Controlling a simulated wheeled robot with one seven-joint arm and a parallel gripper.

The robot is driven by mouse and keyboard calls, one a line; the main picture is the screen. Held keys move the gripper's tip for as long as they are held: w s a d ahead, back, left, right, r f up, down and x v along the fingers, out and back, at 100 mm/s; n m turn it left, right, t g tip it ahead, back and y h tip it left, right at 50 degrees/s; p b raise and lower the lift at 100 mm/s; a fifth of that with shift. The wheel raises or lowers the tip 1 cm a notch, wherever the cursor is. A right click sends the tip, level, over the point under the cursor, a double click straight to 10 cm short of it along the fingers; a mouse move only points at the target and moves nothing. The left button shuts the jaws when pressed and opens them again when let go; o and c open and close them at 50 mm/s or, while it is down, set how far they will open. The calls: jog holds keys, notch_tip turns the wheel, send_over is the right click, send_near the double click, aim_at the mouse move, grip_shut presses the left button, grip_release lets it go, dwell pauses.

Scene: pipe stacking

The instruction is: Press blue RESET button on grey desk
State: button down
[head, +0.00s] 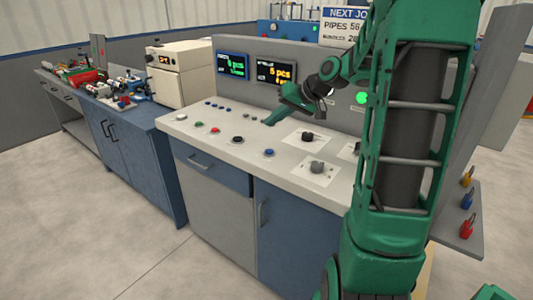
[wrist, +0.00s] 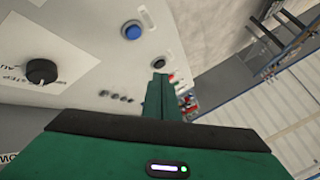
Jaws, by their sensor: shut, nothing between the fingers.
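The blue button (head: 269,153) sits near the front edge of the grey desk (head: 225,160), right of a black button. Its label is too small to read. In the wrist view the blue button (wrist: 132,30) shows at the top, beyond and left of my fingertips. My gripper (head: 267,122) is shut and empty, with its fingers pointing down over the back part of the desk, behind the blue button and apart from it. In the wrist view my gripper (wrist: 160,77) shows its fingers together. The height of the fingertips above the desk is hard to tell.
Black (head: 237,139), red (head: 214,130) and green (head: 199,124) buttons line the desk front. Large black knobs (head: 316,167) on white plates are to the right. A row of small dark buttons (head: 222,106) lies behind. Two display screens (head: 276,76) stand at the back.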

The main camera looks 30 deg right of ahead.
aim_at(273, 152)
jog(key=shift+f, duration=3.95)
jog(key=shift+f, duration=0.15)
jog(key=shift+f, duration=0.25)
jog(key=shift+f, duration=0.35)
jog(key=shift+r, duration=0.8)
jog(key=shift+r, duration=0.1)
jog(key=shift+r, duration=2.4)
